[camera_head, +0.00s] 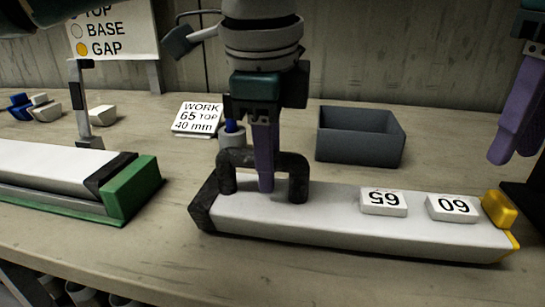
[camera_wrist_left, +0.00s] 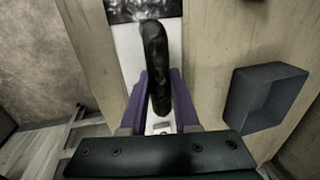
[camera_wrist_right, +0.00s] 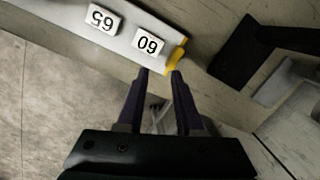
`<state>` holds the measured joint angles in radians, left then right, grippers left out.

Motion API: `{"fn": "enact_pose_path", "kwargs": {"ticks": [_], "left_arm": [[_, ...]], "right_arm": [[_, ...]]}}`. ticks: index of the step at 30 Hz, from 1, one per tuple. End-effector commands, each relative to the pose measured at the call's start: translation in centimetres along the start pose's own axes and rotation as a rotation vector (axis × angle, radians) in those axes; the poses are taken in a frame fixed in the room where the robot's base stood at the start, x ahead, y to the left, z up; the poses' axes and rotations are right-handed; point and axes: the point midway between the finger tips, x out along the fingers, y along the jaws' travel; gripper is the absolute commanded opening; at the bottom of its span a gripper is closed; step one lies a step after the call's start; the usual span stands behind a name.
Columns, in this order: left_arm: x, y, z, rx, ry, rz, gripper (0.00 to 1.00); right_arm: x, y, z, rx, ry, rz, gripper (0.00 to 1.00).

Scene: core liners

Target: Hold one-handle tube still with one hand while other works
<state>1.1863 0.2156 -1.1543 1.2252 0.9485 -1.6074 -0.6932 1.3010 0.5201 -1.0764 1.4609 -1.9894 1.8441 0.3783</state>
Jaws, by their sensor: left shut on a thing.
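The one-handle tube (camera_head: 330,222) is a long white bar lying on the bench, with a black left end, a yellow right end (camera_head: 499,210) and a black arched handle (camera_head: 236,160). My left gripper (camera_head: 266,180) points down at the handle and is shut on its bar; the left wrist view shows the handle (camera_wrist_left: 156,60) between its purple fingers. My right gripper (camera_head: 515,150) is raised at the far right, past the yellow end. In the right wrist view its fingers (camera_wrist_right: 160,75) are apart and empty, near the yellow end (camera_wrist_right: 176,56).
White tags 65 (camera_head: 384,201) and 60 (camera_head: 452,207) sit on the tube. A grey open bin (camera_head: 360,137) stands behind it. A second tube with a green end (camera_head: 134,190) lies at the left. A card reading WORK 65 TOP 40 mm (camera_head: 197,118) stands behind.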

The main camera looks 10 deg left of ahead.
Motion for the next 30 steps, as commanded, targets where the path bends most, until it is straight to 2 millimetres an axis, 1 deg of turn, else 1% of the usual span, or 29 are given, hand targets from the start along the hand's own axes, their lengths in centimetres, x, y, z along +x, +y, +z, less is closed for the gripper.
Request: {"fn": "enact_pose_path", "kwargs": {"ticks": [1, 3, 6, 9, 12, 14, 17, 30], "left_arm": [[0.0, 0.0, 0.0, 0.0, 0.0, -0.001, 0.0], [0.0, 0.0, 0.0, 0.0, 0.0, -0.001, 0.0], [0.0, 0.0, 0.0, 0.0, 0.001, -0.001, 0.0], [0.0, 0.0, 0.0, 0.0, 0.001, -0.001, 0.0], [0.0, 0.0, 0.0, 0.0, 0.001, -0.001, 0.0], [0.0, 0.0, 0.0, 0.0, 0.001, -0.001, 0.0], [0.0, 0.0, 0.0, 0.0, 0.001, -0.001, 0.0], [0.0, 0.0, 0.0, 0.0, 0.001, -0.001, 0.0]], "right_arm": [[-0.8, -0.7, -0.5, 0.088, -0.035, 0.004, 0.35], [-1.8, -1.4, -1.1, 0.206, -0.077, 0.011, 0.35], [-2.9, -2.1, -1.8, 0.327, -0.122, 0.017, 0.35], [-3.4, -2.5, -2.2, 0.397, -0.146, 0.021, 0.35], [-3.3, -2.6, -2.3, 0.426, -0.155, 0.023, 0.35], [-2.9, -2.7, -2.2, 0.43, -0.155, 0.023, 0.35], [-1.6, -2.6, -2.1, 0.428, -0.153, 0.023, 0.35], [5.3, -2.7, -0.9, 0.426, -0.152, 0.023, 0.35]]}}
